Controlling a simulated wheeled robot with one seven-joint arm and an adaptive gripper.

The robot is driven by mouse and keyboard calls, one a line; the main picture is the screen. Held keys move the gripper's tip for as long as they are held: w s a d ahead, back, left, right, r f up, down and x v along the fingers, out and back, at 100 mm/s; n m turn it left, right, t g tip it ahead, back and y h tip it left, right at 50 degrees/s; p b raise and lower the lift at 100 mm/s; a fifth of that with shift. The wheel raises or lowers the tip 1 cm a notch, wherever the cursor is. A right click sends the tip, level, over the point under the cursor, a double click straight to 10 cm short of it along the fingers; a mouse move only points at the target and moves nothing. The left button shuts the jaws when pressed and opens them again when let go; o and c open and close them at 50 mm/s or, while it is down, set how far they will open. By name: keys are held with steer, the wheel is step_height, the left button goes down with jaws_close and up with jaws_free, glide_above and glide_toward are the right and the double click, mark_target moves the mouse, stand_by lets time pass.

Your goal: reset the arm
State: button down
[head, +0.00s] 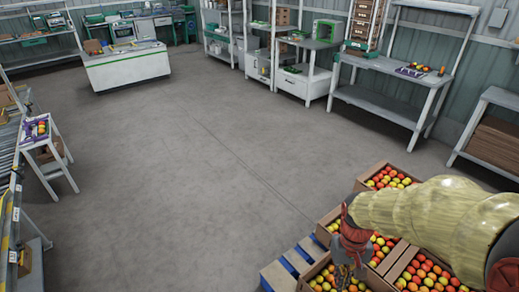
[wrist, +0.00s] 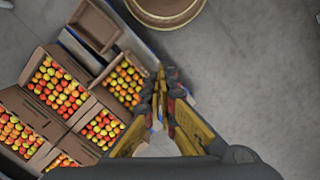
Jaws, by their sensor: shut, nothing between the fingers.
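My gripper (wrist: 161,85) points down in the wrist view, its fingers together at the tips and nothing between them. In the head view my gripper (head: 343,272) hangs at the lower right, in front of cardboard boxes of tomatoes. My arm comes in from the right edge in a pale yellow cover and hides part of the boxes. I cannot tell the exact height of the fingers above the boxes.
Open boxes of red and yellow tomatoes (head: 388,178) stand by a blue-and-wood pallet (head: 283,272). An empty box (wrist: 95,27) and a round brown-rimmed object (wrist: 166,8) lie near. Benches (head: 400,72) line the back wall. A white counter (head: 128,68) stands far left. Middle floor is clear.

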steer(key=s+a+r+t, duration=0.1)
steer(key=s+r+t, duration=0.2)
steer(key=r, duration=0.6)
steer(key=s+a+r+t, duration=0.2)
steer(key=s+r+t, duration=0.2)
steer(key=r, duration=0.6)
steer(key=shift+s+a, duration=0.3)
